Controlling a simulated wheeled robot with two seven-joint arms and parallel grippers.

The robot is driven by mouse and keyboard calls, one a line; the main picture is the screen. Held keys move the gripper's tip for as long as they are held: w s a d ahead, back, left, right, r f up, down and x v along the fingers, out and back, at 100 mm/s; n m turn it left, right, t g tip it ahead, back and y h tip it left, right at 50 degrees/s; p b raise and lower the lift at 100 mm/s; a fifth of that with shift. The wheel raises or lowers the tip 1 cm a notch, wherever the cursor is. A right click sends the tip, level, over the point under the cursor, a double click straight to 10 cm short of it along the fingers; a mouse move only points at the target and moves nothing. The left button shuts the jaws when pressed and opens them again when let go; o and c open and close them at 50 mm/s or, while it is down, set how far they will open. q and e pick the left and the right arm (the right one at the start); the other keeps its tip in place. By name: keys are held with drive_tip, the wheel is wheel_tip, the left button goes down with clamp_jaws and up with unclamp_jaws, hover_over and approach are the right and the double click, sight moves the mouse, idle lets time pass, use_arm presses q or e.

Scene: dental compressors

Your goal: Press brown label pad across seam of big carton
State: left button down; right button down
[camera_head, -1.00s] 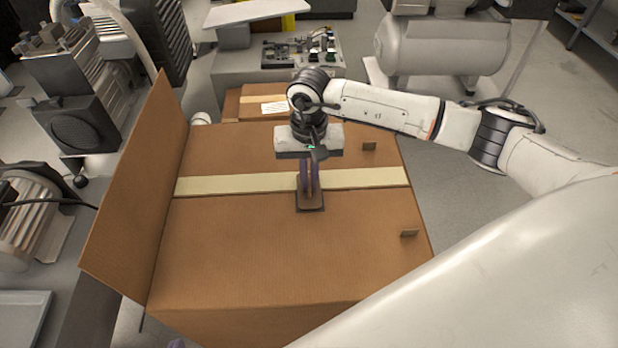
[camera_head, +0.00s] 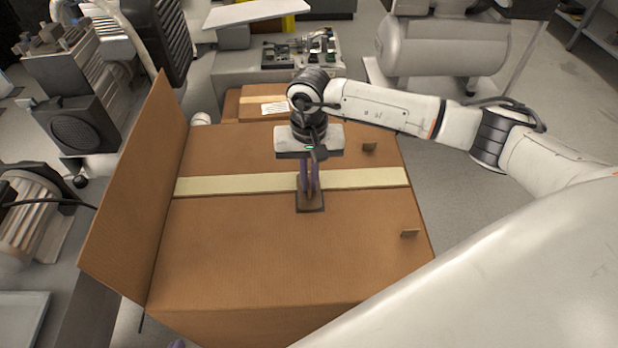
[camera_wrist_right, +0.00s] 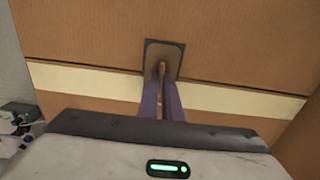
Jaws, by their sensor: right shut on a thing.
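The big carton (camera_head: 250,255) stands closed on top, with a pale tape strip (camera_head: 235,184) along its seam. The brown label pad (camera_head: 311,205) has a dark rim and an upright grip; it also shows in the right wrist view (camera_wrist_right: 166,50). My right gripper (camera_head: 309,190) is shut on the pad's grip from above. The pad lies flat, overlapping the near part of the tape and the cardboard beside it. I cannot tell whether it touches the carton.
A raised carton flap (camera_head: 135,195) stands up on the left. A smaller carton (camera_head: 232,105) is behind. Compressors (camera_head: 440,45) stand around; grey floor is free at right.

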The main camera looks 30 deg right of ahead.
drive_tip(key=shift+s+f, duration=0.15)
drive_tip(key=shift+f, duration=0.15)
drive_tip(key=c, duration=1.9)
unclamp_jaws()
drive_tip(key=shift+o, duration=0.2)
drive_tip(key=shift+r, duration=0.15)
